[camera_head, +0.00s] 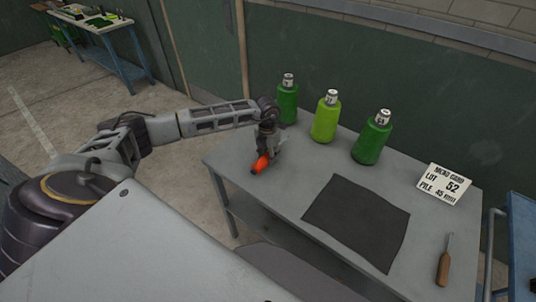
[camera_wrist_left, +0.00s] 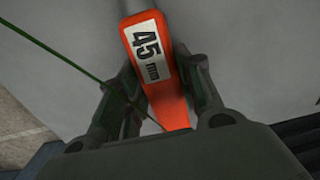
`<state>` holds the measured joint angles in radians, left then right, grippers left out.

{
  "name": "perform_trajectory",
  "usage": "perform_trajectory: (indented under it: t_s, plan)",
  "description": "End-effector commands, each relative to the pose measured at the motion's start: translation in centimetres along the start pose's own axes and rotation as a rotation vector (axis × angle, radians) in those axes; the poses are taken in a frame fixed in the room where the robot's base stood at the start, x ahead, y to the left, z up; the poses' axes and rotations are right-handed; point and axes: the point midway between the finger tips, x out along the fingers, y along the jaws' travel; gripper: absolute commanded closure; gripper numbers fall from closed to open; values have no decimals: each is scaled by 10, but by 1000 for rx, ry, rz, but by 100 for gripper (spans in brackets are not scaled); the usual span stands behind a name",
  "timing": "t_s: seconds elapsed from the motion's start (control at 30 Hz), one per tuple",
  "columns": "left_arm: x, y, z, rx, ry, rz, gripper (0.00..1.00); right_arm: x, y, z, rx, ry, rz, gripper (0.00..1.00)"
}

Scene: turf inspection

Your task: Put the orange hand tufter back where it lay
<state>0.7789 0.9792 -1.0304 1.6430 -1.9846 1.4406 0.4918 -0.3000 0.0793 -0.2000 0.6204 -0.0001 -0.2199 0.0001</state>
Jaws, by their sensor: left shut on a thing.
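The orange hand tufter (camera_head: 260,164) is at the left end of the grey table (camera_head: 290,197). My left gripper (camera_head: 270,150) is shut on it from above. In the left wrist view the orange body of the tufter (camera_wrist_left: 158,75), with a white "45 mm" label, sits between the two fingers of my left gripper (camera_wrist_left: 163,95). A green strand crosses in front of the left finger there. Whether the tufter touches the tabletop I cannot tell. My right gripper is not in view.
Three green spools (camera_head: 326,117) stand along the back edge. A dark mat (camera_head: 357,222) lies mid-table. A white card (camera_head: 438,184) reading "LOT 52" and a wooden-handled tool (camera_head: 444,262) are at the right. Tabletop between tufter and mat is clear.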

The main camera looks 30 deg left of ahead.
Motion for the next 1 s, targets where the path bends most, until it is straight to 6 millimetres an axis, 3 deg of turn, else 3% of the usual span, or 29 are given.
perform_trajectory:
  t_s: [0.43, 0.47, 0.6, 1.0]
  plan:
    - [3, 0, 1, 0, -2, 0, 100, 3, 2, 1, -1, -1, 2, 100]
    - [4, 0, 0, 0, 0, 0, 63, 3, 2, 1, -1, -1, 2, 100]
    - [3, 0, 0, 0, 0, 0, 45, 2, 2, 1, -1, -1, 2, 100]
    - [3, 0, 0, 0, -1, 0, 43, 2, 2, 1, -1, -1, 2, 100]
